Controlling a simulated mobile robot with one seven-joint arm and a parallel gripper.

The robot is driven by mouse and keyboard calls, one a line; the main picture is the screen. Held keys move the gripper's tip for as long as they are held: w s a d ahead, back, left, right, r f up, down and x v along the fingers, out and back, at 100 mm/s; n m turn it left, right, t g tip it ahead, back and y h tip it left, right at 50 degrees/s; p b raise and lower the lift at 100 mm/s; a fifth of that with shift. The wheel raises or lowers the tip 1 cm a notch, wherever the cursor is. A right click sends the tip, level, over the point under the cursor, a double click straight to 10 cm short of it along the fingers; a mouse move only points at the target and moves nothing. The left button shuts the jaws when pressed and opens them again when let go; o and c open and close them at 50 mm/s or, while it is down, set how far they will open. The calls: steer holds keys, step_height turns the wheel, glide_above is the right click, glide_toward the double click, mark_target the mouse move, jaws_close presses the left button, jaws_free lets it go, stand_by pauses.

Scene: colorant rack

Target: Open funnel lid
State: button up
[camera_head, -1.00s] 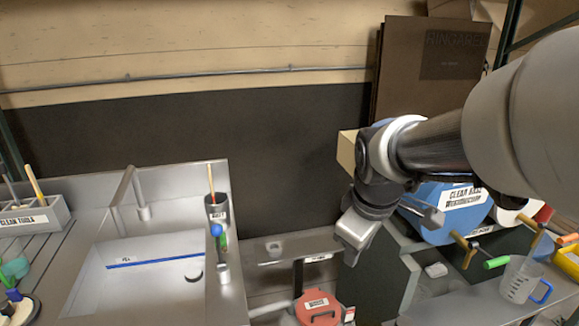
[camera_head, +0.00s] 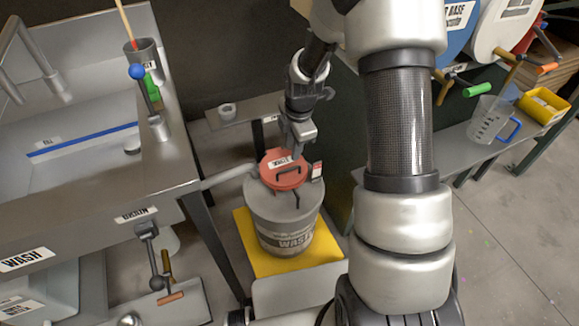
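The funnel lid (camera_head: 292,180) is a red round disc with a white label and a dark handle. It lies flat and closed on top of a grey waste drum (camera_head: 285,228) marked "WAS...", which stands on a yellow base. My gripper (camera_head: 294,152) points down just above the back edge of the lid, near the label. Its fingers are small and partly merged with the dark background, so I cannot tell whether they are open or touching the lid.
A steel sink (camera_head: 80,150) with a drain valve stands at the left. A grey pipe (camera_head: 228,177) runs from it to the drum. At the right, a shelf holds a clear measuring jug (camera_head: 487,122) and a yellow bin (camera_head: 543,104). Open floor lies at the lower right.

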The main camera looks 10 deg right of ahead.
mark_target(289, 169)
steer(key=f+b, duration=0.1)
steer(key=f, duration=0.2)
steer(key=w+f, duration=0.1)
steer(key=f, duration=0.3)
steer(key=w+f+b, duration=0.1)
steer(key=f, duration=0.2)
steer(key=shift+w+a+f+b, duration=0.1)
steer(key=shift+a+f+b, duration=0.1)
steer(key=shift+f+b, duration=0.1)
jaws_close()
stand_by(0.9)
